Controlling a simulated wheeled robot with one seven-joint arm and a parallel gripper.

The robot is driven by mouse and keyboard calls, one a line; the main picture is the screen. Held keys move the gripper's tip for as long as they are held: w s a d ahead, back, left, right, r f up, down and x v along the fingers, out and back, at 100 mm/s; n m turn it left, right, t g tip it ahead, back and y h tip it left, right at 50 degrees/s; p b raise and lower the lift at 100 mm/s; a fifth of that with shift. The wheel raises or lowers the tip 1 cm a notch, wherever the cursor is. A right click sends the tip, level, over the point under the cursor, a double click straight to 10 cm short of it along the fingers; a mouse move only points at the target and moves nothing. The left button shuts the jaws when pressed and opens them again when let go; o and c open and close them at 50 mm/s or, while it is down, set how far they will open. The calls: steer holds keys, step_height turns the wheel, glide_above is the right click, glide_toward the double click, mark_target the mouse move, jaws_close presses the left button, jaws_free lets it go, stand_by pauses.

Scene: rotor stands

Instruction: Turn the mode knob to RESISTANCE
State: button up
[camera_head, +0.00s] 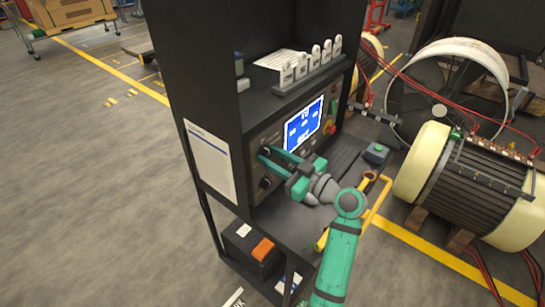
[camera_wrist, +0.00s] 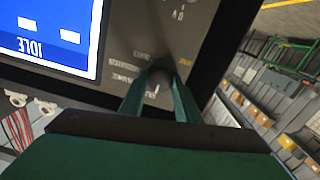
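A dark knob (camera_wrist: 158,80) sits on the grey panel beside the blue screen, with small printed labels around it that are too blurred to read. The wrist view shows the panel upside down. My gripper (camera_wrist: 157,90) has one green finger on each side of this knob. The knob about fills the gap; whether the fingers press on it is unclear. In the head view my gripper (camera_head: 264,153) reaches the panel at the upper knob, which its fingers partly hide. A lower dark knob (camera_head: 265,183) is clear of the fingers. The knob's setting is not legible.
The blue screen (camera_head: 304,124) reads IDLE in the wrist view. Red and green buttons (camera_head: 332,123) are right of it. A shelf with white clips (camera_head: 312,62) is above. A small box with a green button (camera_head: 376,153) and a yellow-handled tool (camera_head: 368,186) are on the right.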

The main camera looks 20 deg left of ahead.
steer(key=shift+c, duration=0.9)
steer(key=m, duration=0.8)
steer(key=shift+w+d+m, duration=0.1)
steer(key=shift+m, duration=0.2)
steer(key=o, duration=1)
